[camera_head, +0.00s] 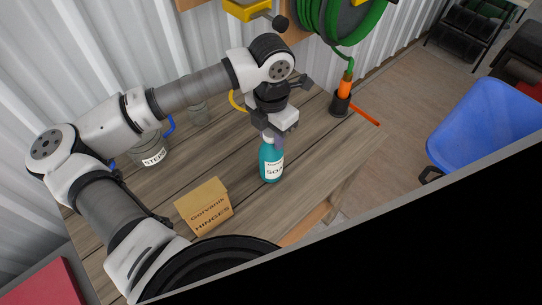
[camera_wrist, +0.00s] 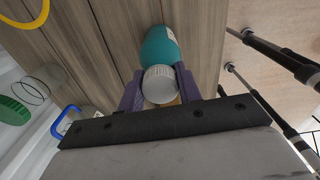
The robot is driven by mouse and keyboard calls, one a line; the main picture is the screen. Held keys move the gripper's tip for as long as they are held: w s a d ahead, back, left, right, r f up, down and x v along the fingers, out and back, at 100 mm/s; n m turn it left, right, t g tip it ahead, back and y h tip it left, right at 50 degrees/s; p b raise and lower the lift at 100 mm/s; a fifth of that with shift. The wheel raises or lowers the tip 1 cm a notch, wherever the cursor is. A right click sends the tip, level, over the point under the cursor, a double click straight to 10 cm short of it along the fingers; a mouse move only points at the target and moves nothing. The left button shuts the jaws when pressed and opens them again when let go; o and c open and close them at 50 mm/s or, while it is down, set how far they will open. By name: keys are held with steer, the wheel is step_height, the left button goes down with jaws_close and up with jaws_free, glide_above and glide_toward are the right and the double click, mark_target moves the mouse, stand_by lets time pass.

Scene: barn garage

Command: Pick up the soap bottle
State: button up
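The soap bottle (camera_head: 271,162) is teal with a white label and stands upright on the wooden workbench, beside the small cardboard box. My gripper (camera_head: 274,138) is at its top, pointing down. In the wrist view, the purple fingers (camera_wrist: 160,90) lie against both sides of the white cap (camera_wrist: 160,82), with no clear gap, so my gripper looks shut on it. The teal body (camera_wrist: 160,45) shows beyond the cap. My gripper hides the cap's top in the head view. Whether the base touches the bench is hard to tell.
A cardboard hinges box (camera_head: 204,207) stands left of the bottle. A dark holder with an orange tool (camera_head: 342,98) stands at the right. A blue chair (camera_head: 485,130) is beyond the bench.

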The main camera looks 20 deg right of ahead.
jaws_close()
steer(key=shift+r, duration=0.1)
